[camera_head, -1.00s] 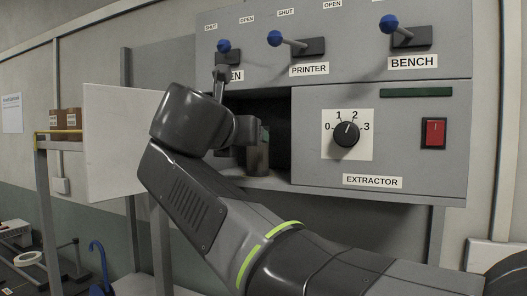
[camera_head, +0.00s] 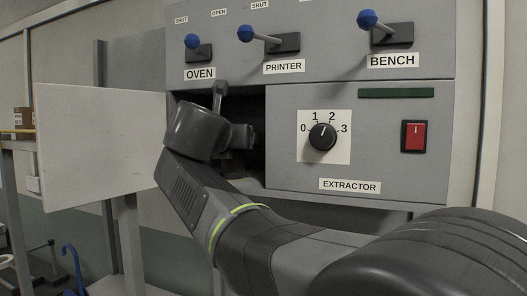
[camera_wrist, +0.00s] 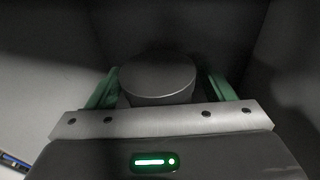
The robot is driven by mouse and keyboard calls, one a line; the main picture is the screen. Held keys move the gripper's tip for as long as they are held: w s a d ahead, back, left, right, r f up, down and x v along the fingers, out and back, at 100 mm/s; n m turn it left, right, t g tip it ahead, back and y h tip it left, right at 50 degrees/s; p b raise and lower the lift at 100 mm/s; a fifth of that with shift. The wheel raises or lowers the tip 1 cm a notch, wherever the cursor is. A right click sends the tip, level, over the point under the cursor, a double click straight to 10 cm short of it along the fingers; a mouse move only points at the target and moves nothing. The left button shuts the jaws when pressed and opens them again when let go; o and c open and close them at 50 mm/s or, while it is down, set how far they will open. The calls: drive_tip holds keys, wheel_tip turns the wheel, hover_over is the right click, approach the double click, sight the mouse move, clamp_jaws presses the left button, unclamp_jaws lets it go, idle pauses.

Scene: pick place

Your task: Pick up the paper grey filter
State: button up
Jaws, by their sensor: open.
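A grey round filter (camera_wrist: 158,78) with a flat top shows in the wrist view, inside a dark compartment (camera_head: 254,108). My gripper (camera_wrist: 161,86) is open, with one green finger to the left of the filter and one to the right. I see a gap at the right finger; at the left I cannot tell whether it touches. The filter's lower part is hidden behind my gripper's plate. In the head view my arm reaches into the compartment and hides most of what is inside.
The grey cabinet (camera_head: 285,180) surrounds the opening, with the extractor knob (camera_head: 322,137) and red switch (camera_head: 413,136) to the right. Blue-tipped levers (camera_head: 246,34) stick out above. An open pale door panel (camera_head: 98,148) stands to the left.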

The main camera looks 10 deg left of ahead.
drive_tip(key=c, duration=1.1)
drive_tip(key=shift+c, duration=0.2)
